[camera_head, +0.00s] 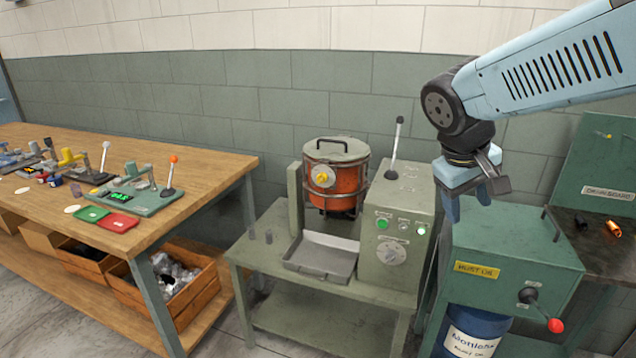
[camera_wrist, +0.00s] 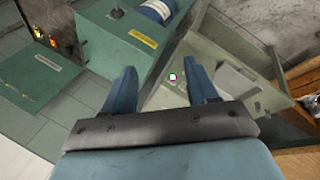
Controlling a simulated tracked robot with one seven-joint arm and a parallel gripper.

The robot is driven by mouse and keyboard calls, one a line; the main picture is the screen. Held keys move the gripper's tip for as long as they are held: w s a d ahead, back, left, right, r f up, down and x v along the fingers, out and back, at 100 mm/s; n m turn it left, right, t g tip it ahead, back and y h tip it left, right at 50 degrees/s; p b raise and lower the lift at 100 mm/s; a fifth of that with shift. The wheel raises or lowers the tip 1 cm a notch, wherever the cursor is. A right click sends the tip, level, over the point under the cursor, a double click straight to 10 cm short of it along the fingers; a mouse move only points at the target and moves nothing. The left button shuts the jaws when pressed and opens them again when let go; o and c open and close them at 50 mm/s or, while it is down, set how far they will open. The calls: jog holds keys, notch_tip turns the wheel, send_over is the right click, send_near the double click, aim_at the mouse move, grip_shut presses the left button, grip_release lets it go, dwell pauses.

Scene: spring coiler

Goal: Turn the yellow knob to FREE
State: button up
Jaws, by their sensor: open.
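A round yellow knob (camera_head: 322,176) with a pale rim sits on the front of an orange drum (camera_head: 345,188) in a grey-green stand. Any lettering on it is too small to read. My gripper (camera_head: 468,198) is open and empty, high above the green cabinet and well right of the drum. In the wrist view its two blue fingers (camera_wrist: 163,75) are spread apart with nothing between them. I cannot make out the yellow knob there.
A control box (camera_head: 398,230) with an upright lever and grey dial stands right of the drum, with a tray (camera_head: 322,256) in front. A green cabinet (camera_head: 515,250) with a red-ended handle is below my gripper. A wooden bench (camera_head: 215,155) stands left.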

jog(key=w+a+f+n+h, duration=0.25)
jog(key=w+n+h, duration=0.2)
jog(key=w, duration=0.55)
jog(key=n+t, duration=1.2)
jog(key=t, duration=0.2)
send_near(319, 180)
jog(key=shift+y, duration=0.35)
jog(key=x, duration=0.9)
jog(key=shift+w+d, duration=0.15)
jog(key=shift+d, duration=0.15)
